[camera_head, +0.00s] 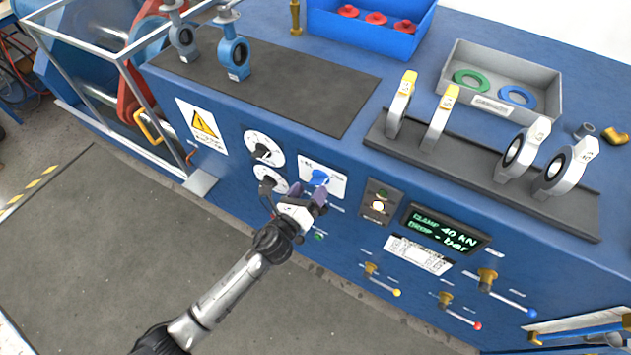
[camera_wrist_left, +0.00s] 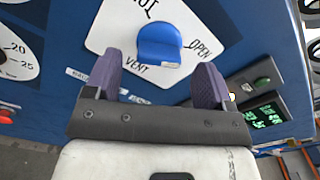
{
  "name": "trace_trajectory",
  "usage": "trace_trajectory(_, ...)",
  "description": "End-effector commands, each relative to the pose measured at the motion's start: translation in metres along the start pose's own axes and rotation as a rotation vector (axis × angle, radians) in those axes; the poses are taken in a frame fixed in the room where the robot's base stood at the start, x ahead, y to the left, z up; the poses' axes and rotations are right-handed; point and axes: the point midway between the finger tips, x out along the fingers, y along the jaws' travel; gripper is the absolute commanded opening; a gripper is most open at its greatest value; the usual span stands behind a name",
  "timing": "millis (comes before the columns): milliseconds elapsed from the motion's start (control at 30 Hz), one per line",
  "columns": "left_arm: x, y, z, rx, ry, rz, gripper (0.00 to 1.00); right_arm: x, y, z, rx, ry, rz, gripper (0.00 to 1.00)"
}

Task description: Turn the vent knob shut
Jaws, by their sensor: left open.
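The vent knob is a blue knob (camera_head: 319,178) on a white plate on the blue front panel. In the left wrist view the blue knob (camera_wrist_left: 159,43) sits on its white plate (camera_wrist_left: 120,35), with "OPEN" at its right and "VENT" below it. My left gripper (camera_head: 318,194) is in front of the plate. Its two purple fingers are apart, and in the wrist view (camera_wrist_left: 155,78) the knob shows between and beyond their tips. I cannot tell whether either finger touches it. My right gripper is not in view.
Round gauges (camera_head: 264,149) are left of the knob. A small indicator panel (camera_head: 380,202) and a green-text display (camera_head: 445,230) are to its right. Levered brass valves (camera_head: 487,279) stick out lower right. Valve bodies stand on the bench top. The floor at left is clear.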

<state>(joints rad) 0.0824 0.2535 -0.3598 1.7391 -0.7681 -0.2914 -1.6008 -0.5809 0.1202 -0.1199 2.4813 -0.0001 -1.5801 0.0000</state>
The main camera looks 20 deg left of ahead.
Motion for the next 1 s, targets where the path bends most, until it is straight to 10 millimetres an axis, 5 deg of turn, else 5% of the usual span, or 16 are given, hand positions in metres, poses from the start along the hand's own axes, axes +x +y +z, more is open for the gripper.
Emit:
trace_trajectory(300,0.033,0.0,0.0,-0.001,0.0,0.0,0.77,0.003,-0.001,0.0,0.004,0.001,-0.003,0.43)
trace_trajectory(733,0.038,0.0,0.0,-0.001,0.0,0.0,0.77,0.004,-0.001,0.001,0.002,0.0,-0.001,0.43)
trace_trajectory(1000,0.038,0.0,0.0,-0.001,0.0,0.0,0.52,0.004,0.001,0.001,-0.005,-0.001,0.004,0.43)
